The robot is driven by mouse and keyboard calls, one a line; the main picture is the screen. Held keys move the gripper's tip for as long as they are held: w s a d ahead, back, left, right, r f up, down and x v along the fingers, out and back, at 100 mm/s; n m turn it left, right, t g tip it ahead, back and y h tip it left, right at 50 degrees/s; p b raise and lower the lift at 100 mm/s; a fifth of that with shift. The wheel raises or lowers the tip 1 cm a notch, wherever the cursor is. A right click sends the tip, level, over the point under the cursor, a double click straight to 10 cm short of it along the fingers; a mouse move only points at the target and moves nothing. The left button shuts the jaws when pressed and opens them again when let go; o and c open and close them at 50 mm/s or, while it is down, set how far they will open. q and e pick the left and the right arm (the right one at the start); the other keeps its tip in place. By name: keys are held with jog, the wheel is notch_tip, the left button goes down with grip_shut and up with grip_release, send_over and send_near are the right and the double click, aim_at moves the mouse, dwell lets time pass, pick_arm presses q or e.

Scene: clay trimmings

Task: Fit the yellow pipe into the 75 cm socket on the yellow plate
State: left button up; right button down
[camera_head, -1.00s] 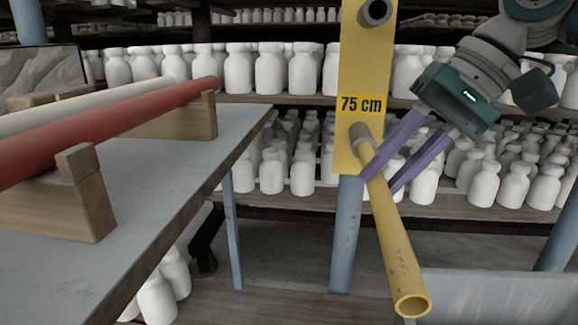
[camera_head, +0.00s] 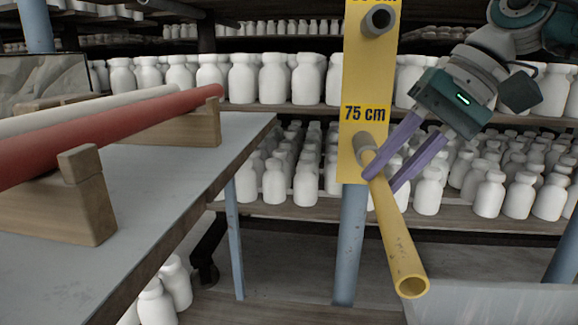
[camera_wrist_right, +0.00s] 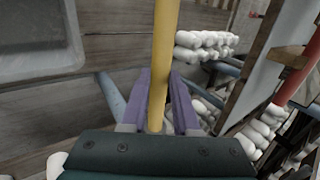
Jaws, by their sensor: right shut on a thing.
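The yellow pipe (camera_head: 396,232) slants from the yellow plate (camera_head: 349,88) down toward the viewer, its open near end low in the head view. Its far end meets the grey socket (camera_head: 366,146) under the 75 cm label; how deep it sits cannot be told. My right gripper (camera_head: 385,180) is shut on the pipe near its far end, with purple fingers on either side. In the right wrist view the pipe (camera_wrist_right: 165,60) runs up between the fingers (camera_wrist_right: 158,105). My left gripper is not in view.
A second grey socket (camera_head: 378,20) is higher on the plate. A grey table (camera_head: 185,190) at left bears wooden cradles (camera_head: 185,128) with a red pipe (camera_head: 110,130) and a white pipe (camera_head: 85,112). Shelves of white bottles stand behind. A grey surface (camera_head: 490,305) lies at lower right.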

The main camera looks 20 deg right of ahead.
jog(key=shift+w+d, duration=0.35)
jog(key=shift+w, duration=0.3)
jog(key=c, duration=0.6)
grip_release()
jog(key=p+v, duration=0.2)
jog(key=v, duration=0.8)
